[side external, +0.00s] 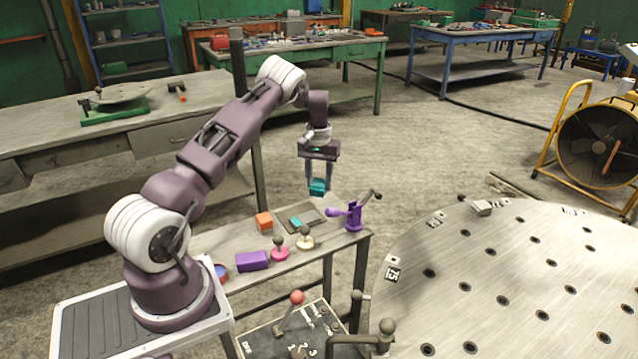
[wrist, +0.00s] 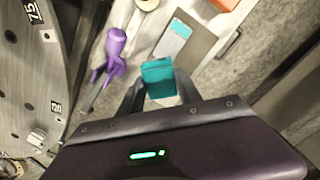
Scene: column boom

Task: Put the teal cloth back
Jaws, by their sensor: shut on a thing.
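The teal cloth (side external: 318,187) looks like a small folded block. It is between the fingers of my gripper (side external: 318,181), which is shut on it above the narrow bench. In the wrist view the cloth (wrist: 158,74) sits between the two fingertips (wrist: 161,92). Below, a dark grey tray (side external: 286,213) lies flat on the bench, with a teal patch and a pale patch on it. In the wrist view the tray (wrist: 200,48) is just beyond the cloth. The cloth appears clear of the bench and tray.
A purple hand-cranked device (side external: 353,216) stands right of the tray. An orange block (side external: 264,221), a purple box (side external: 252,261), a pink knob (side external: 280,254) and a cream knob (side external: 306,241) are nearby. A round perforated table (side external: 520,275) is at right; a lever panel (side external: 290,335) is in front.

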